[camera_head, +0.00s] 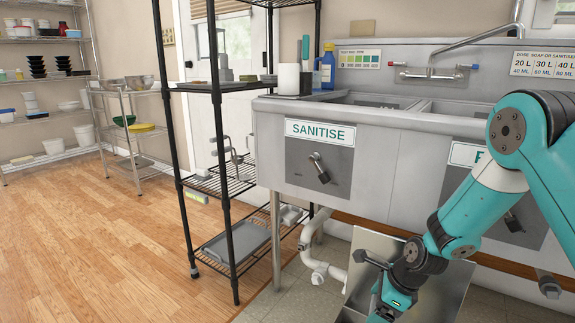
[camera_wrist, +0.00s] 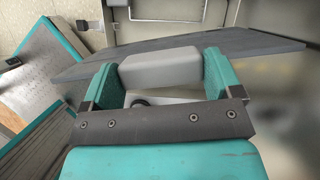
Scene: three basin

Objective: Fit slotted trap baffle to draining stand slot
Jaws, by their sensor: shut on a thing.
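In the wrist view my gripper (camera_wrist: 160,75) has its two teal fingers on either side of a light grey block-like grip (camera_wrist: 162,66). A dark grey flat plate (camera_wrist: 262,45) extends across the view behind the grip, out to both sides; it looks like the baffle. Its slots cannot be made out. In the head view my arm reaches down to the right of centre, in front of the sinks, and the gripper end is mostly cut off by the bottom edge. I cannot clearly identify the draining stand or its slot.
A steel box or panel (camera_head: 375,245) stands on the floor below the sinks (camera_head: 395,140), close by my arm. White drain pipes (camera_head: 312,255) are to its left. A black wire rack (camera_head: 215,130) stands further left. Teal-edged pale panels (camera_wrist: 38,65) are left in the wrist view.

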